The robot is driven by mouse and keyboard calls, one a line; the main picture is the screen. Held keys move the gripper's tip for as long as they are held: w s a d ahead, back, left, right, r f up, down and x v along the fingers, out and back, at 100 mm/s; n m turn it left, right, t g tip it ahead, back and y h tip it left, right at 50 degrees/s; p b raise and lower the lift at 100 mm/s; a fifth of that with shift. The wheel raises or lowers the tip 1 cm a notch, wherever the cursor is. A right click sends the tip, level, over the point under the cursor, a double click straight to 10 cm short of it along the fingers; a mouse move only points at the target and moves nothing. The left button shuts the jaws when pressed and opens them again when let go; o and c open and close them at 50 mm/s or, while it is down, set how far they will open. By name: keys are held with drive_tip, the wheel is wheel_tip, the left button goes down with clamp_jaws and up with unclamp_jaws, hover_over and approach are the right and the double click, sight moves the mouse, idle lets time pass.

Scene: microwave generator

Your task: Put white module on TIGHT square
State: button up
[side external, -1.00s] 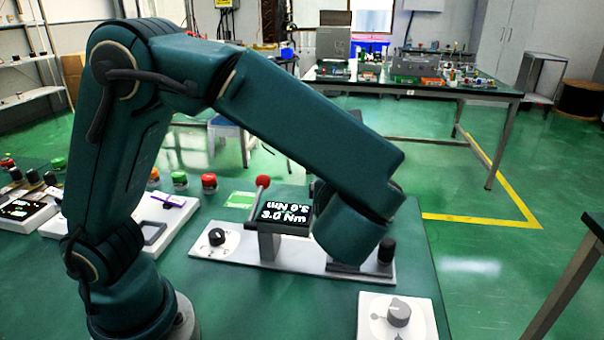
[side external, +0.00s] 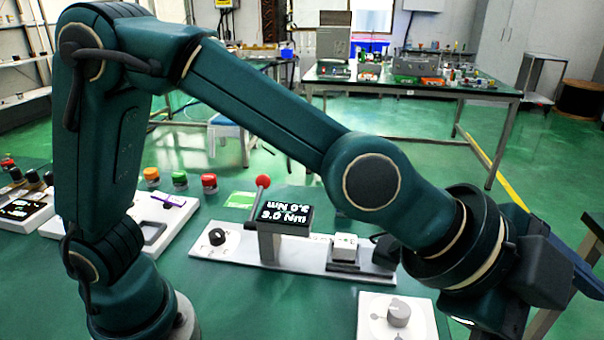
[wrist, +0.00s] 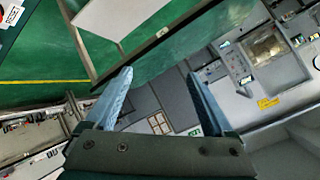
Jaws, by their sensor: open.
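A small white block (side external: 345,246), which looks like the white module, sits on a dark base on the long white panel (side external: 300,262) in the side view, right of the 3.0 Nm display. My gripper is at the lower right of the side view, well to the right of the block and mostly hidden by my wrist. In the wrist view my gripper (wrist: 160,92) has its two blue fingers apart, with nothing between them. I cannot make out a square marked TIGHT; a light green patch (side external: 240,200) lies behind the panel, its lettering unreadable.
A dial box (side external: 397,316) is at the front right. Several coloured buttons (side external: 180,180) stand behind. The wrist view mostly shows floor and room.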

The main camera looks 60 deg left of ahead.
drive_tip(key=w+a+r+n+t, duration=0.3)
drive_tip(key=w+r+n+t, duration=0.15)
drive_tip(key=w+n, duration=0.2)
drive_tip(key=n+g+y, duration=0.3)
drive_tip(key=n+y, duration=1.5)
drive_tip(key=n, duration=0.1)
hover_over(346, 236)
drive_tip(key=s+d, duration=0.2)
drive_tip(key=d, duration=0.1)
wheel_tip(346, 236, down, 2)
drive_tip(key=shift+n, duration=0.25)
drive_tip(key=f, duration=1.9)
drive_tip(key=shift+s+a, duration=0.1)
drive_tip(key=shift+a, duration=0.3)
drive_tip(key=shift+x, duration=2.6)
drive_tip(key=shift+f, duration=0.1)
drive_tip(key=shift+d, duration=0.1)
clamp_jaws()
